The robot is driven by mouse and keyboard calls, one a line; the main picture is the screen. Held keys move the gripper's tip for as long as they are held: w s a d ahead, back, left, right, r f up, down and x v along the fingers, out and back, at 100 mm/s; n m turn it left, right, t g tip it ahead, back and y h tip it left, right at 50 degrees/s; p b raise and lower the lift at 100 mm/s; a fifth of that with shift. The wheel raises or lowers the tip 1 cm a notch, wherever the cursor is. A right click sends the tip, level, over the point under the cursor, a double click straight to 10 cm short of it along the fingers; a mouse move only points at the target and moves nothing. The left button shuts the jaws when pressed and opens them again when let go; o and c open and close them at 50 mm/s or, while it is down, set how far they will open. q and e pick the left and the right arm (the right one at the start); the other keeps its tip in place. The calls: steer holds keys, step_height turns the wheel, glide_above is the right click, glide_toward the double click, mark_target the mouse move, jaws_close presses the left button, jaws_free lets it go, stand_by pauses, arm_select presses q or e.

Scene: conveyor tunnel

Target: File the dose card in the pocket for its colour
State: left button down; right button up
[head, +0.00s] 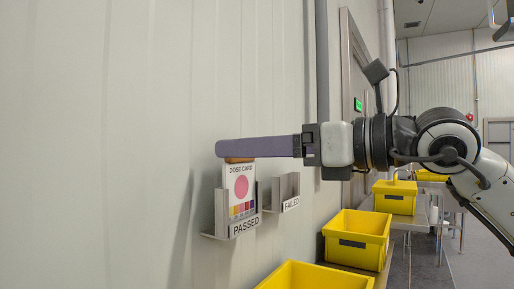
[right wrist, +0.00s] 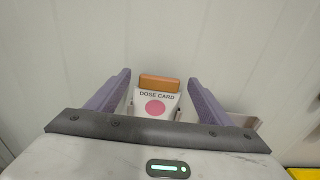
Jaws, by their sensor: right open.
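The white dose card (head: 241,188) has a pink disc, a row of colour patches and an orange top edge (right wrist: 159,82). It stands upright in the wall pocket marked PASSED (head: 245,226). The empty-looking pocket marked FAILED (head: 291,204) is just to its right. My right gripper (head: 222,148) reaches in from the right with its purple fingers level at the card's top. In the right wrist view the gripper (right wrist: 158,77) is open, with one finger on each side of the card and gaps between. The left gripper is not in view.
Yellow bins (head: 357,236) stand on a bench along the wall below and to the right, with one (head: 318,277) close at the bottom. A grey vertical pipe (head: 322,80) and a door frame (head: 352,60) are behind my right arm. The wall left of the pockets is bare.

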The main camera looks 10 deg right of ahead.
steer(key=v, duration=1)
steer(key=shift+b, duration=0.35)
stand_by(0.4)
